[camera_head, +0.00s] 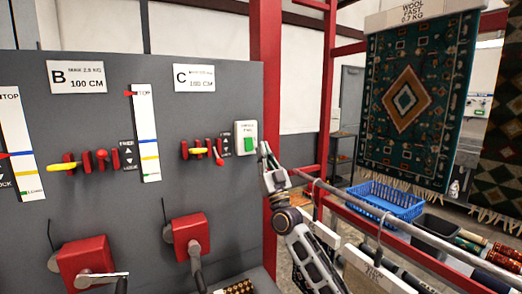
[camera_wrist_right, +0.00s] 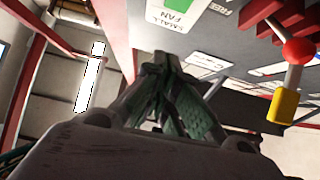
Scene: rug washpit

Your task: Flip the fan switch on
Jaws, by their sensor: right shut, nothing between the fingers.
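The fan switch (camera_head: 246,138) is a white plate with a green rocker at the right edge of the grey panel. In the right wrist view its label (camera_wrist_right: 178,13), which reads FAN, and part of the green rocker (camera_wrist_right: 152,2) show at the top edge. I cannot tell which way the rocker is tipped. My right gripper (camera_head: 265,151) is shut and empty, just right of the switch plate. Its closed fingertips also show in the right wrist view (camera_wrist_right: 161,66), below the label; contact with the plate cannot be made out. My left gripper is out of view.
The grey panel (camera_head: 120,215) carries red-and-yellow levers (camera_head: 204,150) left of the switch and red crank boxes (camera_head: 187,232) below. A red post (camera_head: 265,45) stands behind the panel. A metal rail (camera_head: 400,222), blue basket (camera_head: 385,200) and hanging rug (camera_head: 415,90) are to the right.

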